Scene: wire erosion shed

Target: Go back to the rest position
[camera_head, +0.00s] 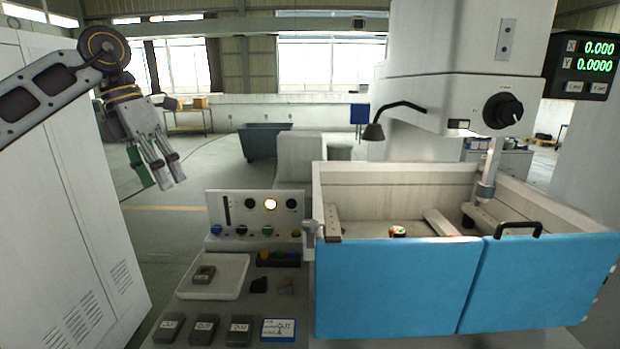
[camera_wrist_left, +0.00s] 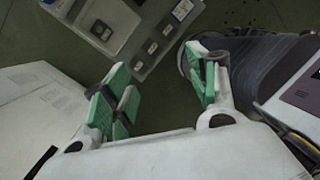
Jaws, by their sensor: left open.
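My left gripper (camera_head: 160,178) hangs fingers-down at the upper left of the head view, at the end of my raised left arm. It is apart from the bench and holds nothing. My right gripper is not in view.
A control panel (camera_head: 258,218) with buttons and a lit lamp stands behind a white tray (camera_head: 214,290) holding a grey block. The machine tank with blue front doors (camera_head: 395,290) is at right. A grey cabinet (camera_head: 60,200) stands at left. Open floor lies behind.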

